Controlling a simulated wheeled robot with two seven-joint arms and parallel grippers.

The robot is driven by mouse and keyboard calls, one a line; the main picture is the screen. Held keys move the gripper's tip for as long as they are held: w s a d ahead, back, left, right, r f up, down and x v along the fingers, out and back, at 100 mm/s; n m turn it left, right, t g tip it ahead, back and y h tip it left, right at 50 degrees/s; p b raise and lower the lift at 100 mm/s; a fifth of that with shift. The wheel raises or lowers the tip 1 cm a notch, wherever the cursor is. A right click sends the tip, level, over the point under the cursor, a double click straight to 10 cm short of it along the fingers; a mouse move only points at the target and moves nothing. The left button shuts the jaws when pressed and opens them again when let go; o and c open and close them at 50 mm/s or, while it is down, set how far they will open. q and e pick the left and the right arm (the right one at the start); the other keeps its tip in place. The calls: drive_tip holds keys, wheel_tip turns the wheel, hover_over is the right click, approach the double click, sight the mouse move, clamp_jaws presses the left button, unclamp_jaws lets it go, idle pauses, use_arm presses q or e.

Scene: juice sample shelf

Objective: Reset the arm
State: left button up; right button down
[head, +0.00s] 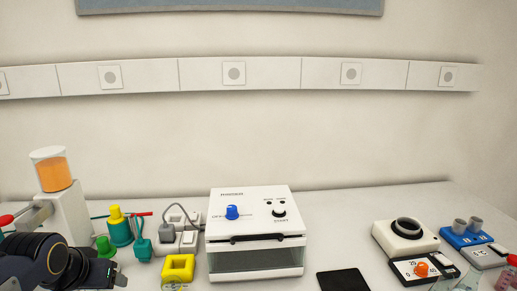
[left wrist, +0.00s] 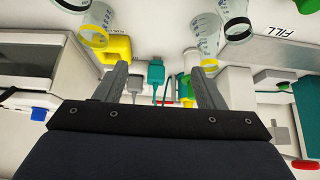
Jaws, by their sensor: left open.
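My left arm (head: 60,265) comes in at the lower left of the head view, over the front left of the counter. In the left wrist view my left gripper (left wrist: 162,82) has its two grey fingers wide apart, with nothing held between them. Beyond the fingers lie a teal plug (left wrist: 156,72) and a grey plug (left wrist: 136,82) with cords. A yellow block (left wrist: 114,48) is beside one finger, seemingly apart from it. My right gripper does not show in either view.
A white machine (head: 255,200) with a blue knob stands mid-counter. A dispenser (head: 62,210) with orange contents is at left. A yellow holder (head: 178,268) sits nearby. A black pad (head: 342,281), scale (head: 424,269) and blue cup rack (head: 466,237) are at right. Clear cups (left wrist: 97,24) show in the wrist view.

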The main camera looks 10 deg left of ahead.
use_arm(q)
drive_tip(key=s+d+f+h, duration=0.1)
drive_tip(key=s+d+f, duration=0.1)
drive_tip(key=s+d, duration=0.2)
drive_tip(key=s+d+f+h, duration=0.2)
drive_tip(key=s+d+f, duration=0.1)
drive_tip(key=s+d, duration=0.2)
drive_tip(key=s+d+f+m+g+h, duration=0.1)
drive_tip(key=s+d, duration=0.3)
drive_tip(key=d, duration=0.4)
drive_tip(key=shift+s+d+f+h, duration=0.1)
drive_tip(key=shift+s+f+h, duration=0.1)
drive_tip(key=shift+f+h, duration=0.5)
